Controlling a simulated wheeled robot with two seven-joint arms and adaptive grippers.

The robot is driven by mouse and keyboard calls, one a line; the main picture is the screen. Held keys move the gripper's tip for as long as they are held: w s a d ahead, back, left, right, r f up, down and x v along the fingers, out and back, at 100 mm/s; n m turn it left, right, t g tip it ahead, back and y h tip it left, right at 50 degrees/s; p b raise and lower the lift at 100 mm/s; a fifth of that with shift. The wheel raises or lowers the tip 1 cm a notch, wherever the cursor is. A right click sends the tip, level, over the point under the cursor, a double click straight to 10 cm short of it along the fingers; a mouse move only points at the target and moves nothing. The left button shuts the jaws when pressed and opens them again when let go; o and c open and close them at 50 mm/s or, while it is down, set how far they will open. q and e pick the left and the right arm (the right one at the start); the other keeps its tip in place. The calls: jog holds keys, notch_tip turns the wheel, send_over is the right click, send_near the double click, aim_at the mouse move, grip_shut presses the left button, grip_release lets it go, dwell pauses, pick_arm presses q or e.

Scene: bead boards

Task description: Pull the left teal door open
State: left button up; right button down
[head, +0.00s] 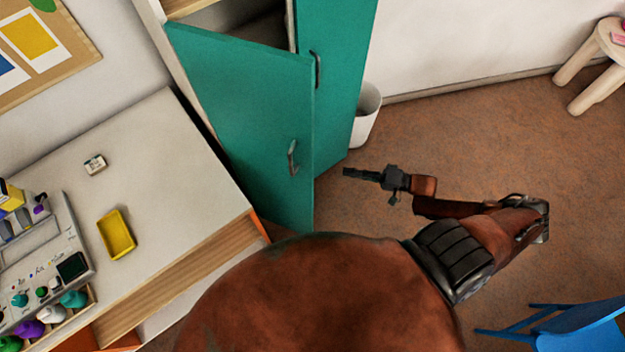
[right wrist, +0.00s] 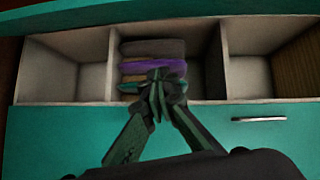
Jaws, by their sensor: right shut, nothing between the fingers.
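The left teal door (head: 235,110) of the cabinet stands ajar in the head view, with a dark gap and part of the interior showing above its top edge. Its grey handle (head: 293,157) is near its right edge. The right teal door (head: 338,75) is beside it, with its own handle (head: 317,70). My right gripper (head: 348,173) is shut and empty, to the right of the left door's handle and apart from it. In the right wrist view its fingertips (right wrist: 158,78) appear before open compartments, with a teal panel (right wrist: 60,145) and a handle (right wrist: 258,119) below. My left gripper is out of view.
Folded cloths (right wrist: 150,65), one purple, lie in the middle compartment. A pale desk (head: 160,150) with a yellow tray (head: 131,234) stands left. A white bin (head: 366,115) stands beside the cabinet. A blue chair (head: 580,328) and a stool (head: 590,75) are right. Brown floor between them is clear.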

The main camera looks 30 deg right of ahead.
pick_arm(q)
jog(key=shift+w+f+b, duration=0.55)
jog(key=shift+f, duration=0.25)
pick_arm(e)
jog(key=w+a+r+y, duration=0.1)
jog(key=a, duration=0.5)
jog(key=w+a+r+m+y, duration=0.1)
jog(key=w+a+r, duration=0.1)
jog(key=a, duration=0.4)
jog(key=shift+a+r+g, duration=0.25)
jog(key=shift+a+g, duration=0.05)
jog(key=shift+a, duration=0.05)
